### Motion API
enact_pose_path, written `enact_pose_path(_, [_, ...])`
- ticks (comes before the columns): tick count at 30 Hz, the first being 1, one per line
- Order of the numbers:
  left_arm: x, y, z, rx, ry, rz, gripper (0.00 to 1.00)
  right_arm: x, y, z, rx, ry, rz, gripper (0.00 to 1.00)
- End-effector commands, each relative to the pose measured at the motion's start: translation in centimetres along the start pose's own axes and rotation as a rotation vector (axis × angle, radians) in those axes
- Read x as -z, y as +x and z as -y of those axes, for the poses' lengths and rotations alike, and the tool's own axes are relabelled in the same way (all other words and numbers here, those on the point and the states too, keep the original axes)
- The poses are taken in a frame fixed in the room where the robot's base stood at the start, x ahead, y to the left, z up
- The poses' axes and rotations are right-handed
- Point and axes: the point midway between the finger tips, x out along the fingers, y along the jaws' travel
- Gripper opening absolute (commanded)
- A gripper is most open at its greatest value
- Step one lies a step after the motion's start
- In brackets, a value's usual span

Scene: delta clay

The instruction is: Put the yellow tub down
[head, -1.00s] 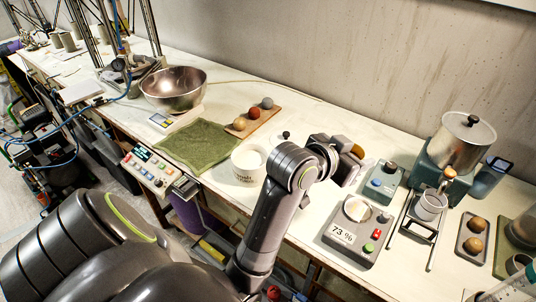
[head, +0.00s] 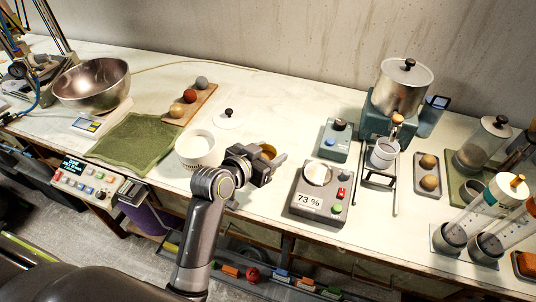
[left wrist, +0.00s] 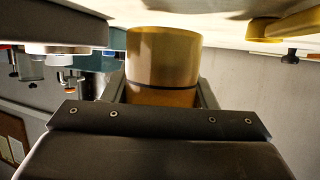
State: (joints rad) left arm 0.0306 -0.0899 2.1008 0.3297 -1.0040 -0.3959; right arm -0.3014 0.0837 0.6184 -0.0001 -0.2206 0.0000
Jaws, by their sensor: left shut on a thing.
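The yellow tub (head: 268,150) shows partly behind my left gripper (head: 266,160) in the head view. My left gripper is shut on it, above the bench between the white pot and the 73 % meter. In the left wrist view the tub (left wrist: 163,58) is a golden cylinder with a dark line round it, held between the fingers. The pale bench top lies close past its end; I cannot tell whether they touch. My right gripper is not in view.
The white pot (head: 196,150) stands just left of the gripper and the meter (head: 318,193) to its right. A lid with a black knob (head: 228,118) lies behind, and a teal button box (head: 336,139) stands to the right. Bare bench lies behind the gripper.

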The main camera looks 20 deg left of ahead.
Motion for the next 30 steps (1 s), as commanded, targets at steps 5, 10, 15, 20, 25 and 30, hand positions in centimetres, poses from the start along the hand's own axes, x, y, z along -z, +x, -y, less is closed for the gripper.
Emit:
enact_pose_path(5, [-0.5,0.2,0.0,0.0,0.0,-0.003,0.21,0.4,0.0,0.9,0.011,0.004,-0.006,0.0])
enact_pose_path(10, [-0.6,0.2,0.0,0.001,0.0,-0.002,0.21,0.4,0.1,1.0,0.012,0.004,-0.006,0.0])
enact_pose_path(15, [-1.1,0.4,0.0,0.0,0.0,-0.002,0.21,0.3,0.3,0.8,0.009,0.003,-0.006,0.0])
enact_pose_path(20, [-1.5,0.6,0.0,0.001,0.0,-0.003,0.21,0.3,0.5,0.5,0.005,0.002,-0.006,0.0])
enact_pose_path(25, [-1.7,0.7,0.0,0.001,-0.001,0.0,0.53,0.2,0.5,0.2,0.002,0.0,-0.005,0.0])
enact_pose_path(30, [-1.8,0.7,0.0,0.0,-0.002,0.002,0.73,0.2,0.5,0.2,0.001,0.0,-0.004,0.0])
